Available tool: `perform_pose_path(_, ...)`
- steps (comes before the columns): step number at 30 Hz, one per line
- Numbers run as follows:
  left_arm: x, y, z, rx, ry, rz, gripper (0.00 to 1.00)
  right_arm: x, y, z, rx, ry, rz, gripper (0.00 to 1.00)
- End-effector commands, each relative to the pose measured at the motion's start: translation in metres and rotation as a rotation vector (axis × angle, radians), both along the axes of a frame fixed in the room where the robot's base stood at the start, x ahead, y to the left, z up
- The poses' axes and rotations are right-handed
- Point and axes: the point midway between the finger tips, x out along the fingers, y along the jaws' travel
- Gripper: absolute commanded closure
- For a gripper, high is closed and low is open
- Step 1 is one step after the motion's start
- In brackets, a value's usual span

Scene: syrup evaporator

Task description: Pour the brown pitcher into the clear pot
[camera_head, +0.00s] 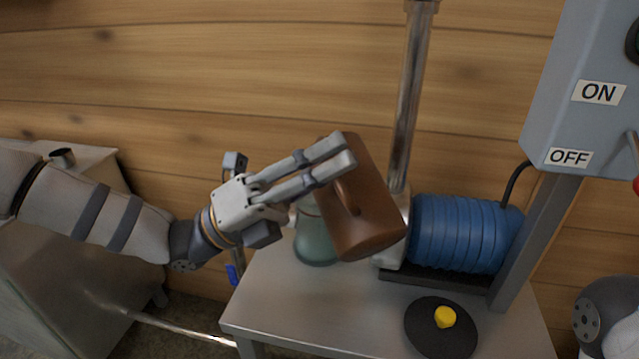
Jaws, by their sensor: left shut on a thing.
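The brown pitcher (371,215) is held tilted in the air in front of the clear pot. My left gripper (345,150) comes in from the left and is shut on the pitcher near its handle, with its fingers across the upper part. I cannot see into the pitcher, and no stream of liquid shows. The clear pot (315,243) is greenish glass and stands on the grey table behind the pitcher. The pitcher and my gripper hide much of it, including its top. My right gripper is out of view.
The grey table (290,300) also bears a blue ribbed cylinder (462,234), a metal post (410,90) and a black disc (425,335) with a yellow piece (445,317). A grey ON/OFF box (560,100) is at upper right. The table's front left is clear.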

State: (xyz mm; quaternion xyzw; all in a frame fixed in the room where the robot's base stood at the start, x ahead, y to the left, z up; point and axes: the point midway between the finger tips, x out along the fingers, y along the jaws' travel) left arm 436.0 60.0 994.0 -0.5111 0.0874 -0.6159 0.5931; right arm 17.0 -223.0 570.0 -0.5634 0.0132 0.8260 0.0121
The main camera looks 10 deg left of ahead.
Motion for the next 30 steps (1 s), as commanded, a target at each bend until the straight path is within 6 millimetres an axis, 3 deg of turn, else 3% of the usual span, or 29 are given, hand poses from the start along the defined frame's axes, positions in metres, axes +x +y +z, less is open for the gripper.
perform_pose_path(30,0.0086,0.0061,0.0024,-0.078,0.081,-0.008,1.00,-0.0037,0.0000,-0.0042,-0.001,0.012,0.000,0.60)
